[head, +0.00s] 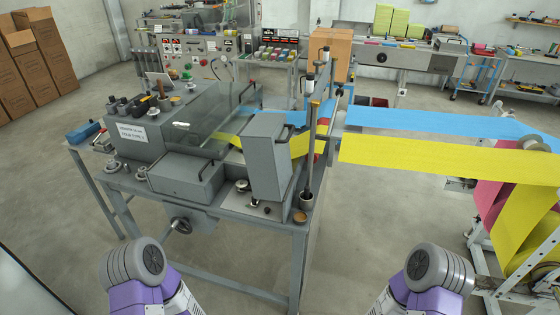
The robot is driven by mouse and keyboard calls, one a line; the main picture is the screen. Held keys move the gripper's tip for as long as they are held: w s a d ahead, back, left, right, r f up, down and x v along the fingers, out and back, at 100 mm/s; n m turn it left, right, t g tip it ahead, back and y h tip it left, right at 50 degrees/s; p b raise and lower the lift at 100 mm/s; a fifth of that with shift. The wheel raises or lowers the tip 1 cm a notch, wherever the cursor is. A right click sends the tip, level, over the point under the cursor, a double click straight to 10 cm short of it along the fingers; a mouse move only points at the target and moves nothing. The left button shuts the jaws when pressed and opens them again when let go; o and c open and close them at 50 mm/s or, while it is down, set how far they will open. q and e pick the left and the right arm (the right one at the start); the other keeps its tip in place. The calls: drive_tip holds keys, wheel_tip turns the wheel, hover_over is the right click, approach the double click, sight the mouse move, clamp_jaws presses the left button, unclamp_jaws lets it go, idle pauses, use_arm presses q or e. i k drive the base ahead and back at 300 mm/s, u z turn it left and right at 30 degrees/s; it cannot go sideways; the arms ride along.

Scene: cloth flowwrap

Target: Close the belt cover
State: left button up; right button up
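A grey metal machine (150,140) stands on a grey table ahead of me in the head view. A grey box-like cover (265,160) stands upright near the table's right end, with a dark handle on its right side. I cannot tell for sure which of these is the belt cover. Two purple and grey links of my arms show at the bottom left and bottom right, apart from the machine. Neither gripper shows.
Yellow cloth (430,158) and blue cloth (430,122) run from the right into the machine. An upright post (310,140) stands right of the upright cover. A handwheel (181,225) hangs below the table's front. The floor before the table is clear.

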sight(265, 145)
drive_tip(key=z, duration=0.55)
drive_tip(key=i, duration=0.6)
drive_tip(key=z, duration=0.2)
